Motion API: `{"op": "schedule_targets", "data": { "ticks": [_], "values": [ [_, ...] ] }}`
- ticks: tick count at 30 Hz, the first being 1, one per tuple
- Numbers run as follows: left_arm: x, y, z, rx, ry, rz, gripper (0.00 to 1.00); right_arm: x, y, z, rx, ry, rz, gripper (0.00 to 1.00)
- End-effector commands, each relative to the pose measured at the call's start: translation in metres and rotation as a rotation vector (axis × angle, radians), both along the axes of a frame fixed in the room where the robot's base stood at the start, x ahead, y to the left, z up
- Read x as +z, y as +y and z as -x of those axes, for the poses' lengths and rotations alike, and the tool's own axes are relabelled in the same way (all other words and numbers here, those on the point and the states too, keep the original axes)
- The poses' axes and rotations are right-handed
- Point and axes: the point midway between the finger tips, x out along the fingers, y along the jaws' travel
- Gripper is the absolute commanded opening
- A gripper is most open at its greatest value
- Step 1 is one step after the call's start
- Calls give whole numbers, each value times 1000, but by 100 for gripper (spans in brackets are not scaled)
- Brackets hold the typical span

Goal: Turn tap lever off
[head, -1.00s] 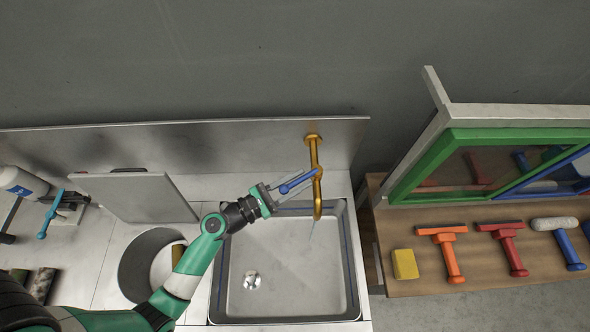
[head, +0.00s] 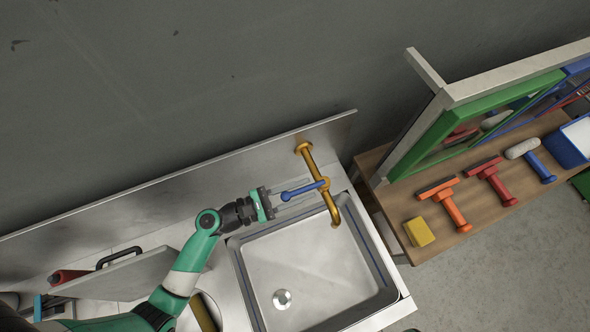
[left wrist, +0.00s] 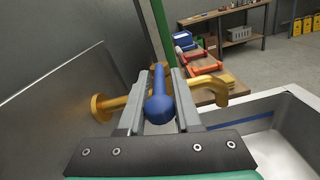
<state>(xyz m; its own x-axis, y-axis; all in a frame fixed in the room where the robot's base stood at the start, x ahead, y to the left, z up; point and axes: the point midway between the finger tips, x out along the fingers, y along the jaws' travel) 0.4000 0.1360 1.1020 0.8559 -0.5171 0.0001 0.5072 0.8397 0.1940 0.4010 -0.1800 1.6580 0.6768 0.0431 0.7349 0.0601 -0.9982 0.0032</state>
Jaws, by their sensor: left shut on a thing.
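The gold tap (head: 308,160) comes out from the wall panel and its spout hangs over the sink (head: 262,290). Its blue lever (head: 296,191) sticks out to the left from the tap body. My left gripper (head: 308,190) is shut on the lever, with a finger on each side of it. In the left wrist view the lever's round blue end (left wrist: 160,108) lies between the fingers, and the gold tap (left wrist: 205,90) shows behind. No water stream shows under the spout. My right gripper is not in view.
A wooden table (head: 470,225) right of the sink holds a yellow sponge (head: 419,232), orange and red squeegees, a blue-handled roller and a framed window. A grey board with a black handle stands left of the sink. The sink basin is empty.

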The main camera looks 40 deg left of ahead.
Motion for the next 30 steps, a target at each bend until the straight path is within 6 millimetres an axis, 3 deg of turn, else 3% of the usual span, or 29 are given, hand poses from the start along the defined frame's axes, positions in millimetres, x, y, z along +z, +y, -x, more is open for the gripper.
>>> {"op": "schedule_targets", "data": {
  "ticks": [10, 11, 13, 25, 30],
  "values": [
    [-1, 1, -1, 1, 0, -1, 0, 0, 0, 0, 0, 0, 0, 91],
    [-1, 1, -1, 1, 0, -1, 38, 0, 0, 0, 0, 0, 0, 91],
    [-1, 1, -1, 0, 0, -1, 48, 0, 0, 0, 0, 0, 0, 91],
    [0, 0, -1, -1, 0, 0, 48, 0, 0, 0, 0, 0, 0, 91],
    [17, 0, -1, -1, -2, -1, 48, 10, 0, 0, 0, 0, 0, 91]
  ]
}}
